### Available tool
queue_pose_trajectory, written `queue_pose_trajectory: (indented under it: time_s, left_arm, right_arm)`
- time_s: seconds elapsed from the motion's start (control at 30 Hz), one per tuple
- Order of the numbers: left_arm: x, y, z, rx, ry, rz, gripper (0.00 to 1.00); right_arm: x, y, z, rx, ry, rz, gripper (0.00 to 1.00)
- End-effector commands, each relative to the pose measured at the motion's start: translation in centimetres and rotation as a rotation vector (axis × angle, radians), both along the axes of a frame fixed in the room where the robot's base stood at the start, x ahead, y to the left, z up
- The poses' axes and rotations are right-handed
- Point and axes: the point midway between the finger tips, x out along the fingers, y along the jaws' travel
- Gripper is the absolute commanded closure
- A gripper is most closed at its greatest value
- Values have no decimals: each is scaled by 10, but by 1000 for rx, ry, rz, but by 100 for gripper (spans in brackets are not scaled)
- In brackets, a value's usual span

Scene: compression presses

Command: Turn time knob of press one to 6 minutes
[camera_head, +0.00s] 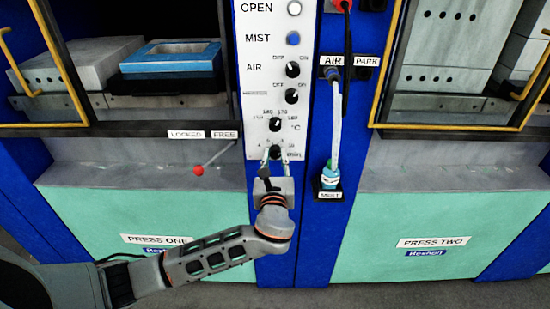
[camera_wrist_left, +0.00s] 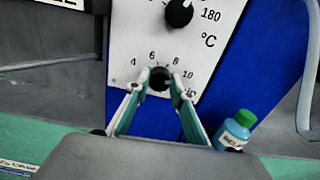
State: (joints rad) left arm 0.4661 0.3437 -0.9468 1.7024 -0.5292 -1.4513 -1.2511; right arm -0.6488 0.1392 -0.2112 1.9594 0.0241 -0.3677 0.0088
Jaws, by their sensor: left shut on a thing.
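The time knob (camera_head: 275,152) is the small black lowest knob on the white control panel (camera_head: 252,100) of press one. In the left wrist view the knob (camera_wrist_left: 160,79) has printed numbers around it, with 4, 6, 8 and 10 readable. My left gripper (camera_head: 275,160) reaches up from below and is shut on the knob, one fingertip on each side, as the left wrist view (camera_wrist_left: 160,84) also shows. The fingers partly cover the knob, and I cannot tell where its pointer stands. My right gripper is in neither view.
The black temperature knob (camera_head: 275,125) sits just above, with more knobs and buttons higher up. A red-tipped lever (camera_head: 198,171) sticks out at the left. Press two (camera_head: 435,242) is further right.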

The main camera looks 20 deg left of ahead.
Motion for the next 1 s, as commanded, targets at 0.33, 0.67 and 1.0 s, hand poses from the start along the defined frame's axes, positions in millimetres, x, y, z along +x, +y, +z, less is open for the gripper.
queue_pose_trajectory:
  time_s: [0.33,0.67,1.0]
  left_arm:
    - [-1,0,-2,-226,-61,2,99]
    - [-1,1,-3,-528,-148,2,99]
    - [-1,2,-5,-839,-238,3,99]
  right_arm:
    - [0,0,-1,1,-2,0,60]
    - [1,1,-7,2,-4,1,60]
    - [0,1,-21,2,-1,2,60]
